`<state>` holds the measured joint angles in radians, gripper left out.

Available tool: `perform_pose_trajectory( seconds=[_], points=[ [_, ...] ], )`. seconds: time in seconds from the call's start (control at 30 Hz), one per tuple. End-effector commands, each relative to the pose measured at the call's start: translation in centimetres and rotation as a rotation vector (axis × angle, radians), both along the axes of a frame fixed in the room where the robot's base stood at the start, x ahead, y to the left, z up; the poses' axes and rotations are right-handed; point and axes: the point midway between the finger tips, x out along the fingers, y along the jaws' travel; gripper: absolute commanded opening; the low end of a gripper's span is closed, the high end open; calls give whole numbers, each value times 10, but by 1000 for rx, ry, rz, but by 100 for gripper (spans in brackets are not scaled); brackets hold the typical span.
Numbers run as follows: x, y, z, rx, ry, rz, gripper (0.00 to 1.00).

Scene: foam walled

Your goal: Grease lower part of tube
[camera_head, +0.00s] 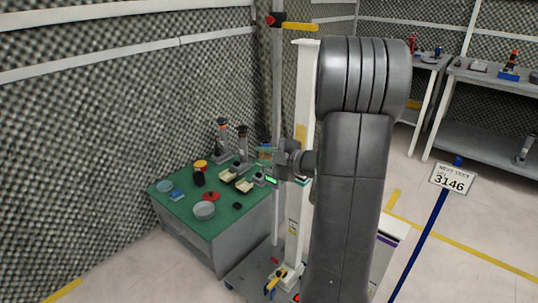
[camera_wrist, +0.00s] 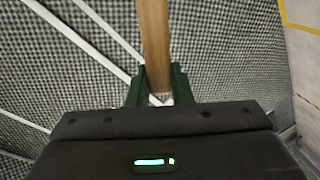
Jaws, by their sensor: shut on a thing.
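A tall thin grey tube (camera_head: 277,110) stands upright in the head view, beside a white post, behind my arm. Its lower part runs down to a base on the floor. In the wrist view, my gripper (camera_wrist: 159,88) has its dark green fingers closed on a light brown, wood-like stick (camera_wrist: 155,40), which runs out past the top of the picture. In the head view, my gripper (camera_head: 268,170) is near the tube at about mid-height, above the table's right side. The stick's far end is out of the wrist view. I cannot make out any grease.
A green-topped table (camera_head: 178,203) holds bowls, small trays and several dark tools. The white post (camera_head: 305,90) stands on a low base with a yellow clamp (camera_head: 276,281). A sign reading 3146 (camera_head: 449,181) stands on the right. Grey shelves (camera_head: 470,130) line the back; floor is clear there.

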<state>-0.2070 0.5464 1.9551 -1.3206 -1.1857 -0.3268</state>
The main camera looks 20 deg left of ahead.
Motion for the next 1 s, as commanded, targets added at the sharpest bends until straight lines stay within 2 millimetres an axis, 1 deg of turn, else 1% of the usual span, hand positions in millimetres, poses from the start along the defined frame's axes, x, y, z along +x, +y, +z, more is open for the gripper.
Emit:
perform_pose_trajectory(
  seconds=[0.1,0.47,0.57,0.8,1.0],
  points=[
    [-6,2,-1,0,1,0,0],
    [-8,3,0,0,1,0,0],
    [-13,5,0,1,0,0,0],
    [-32,11,0,1,0,1,0],
    [-35,12,0,0,1,0,0]
  ],
)
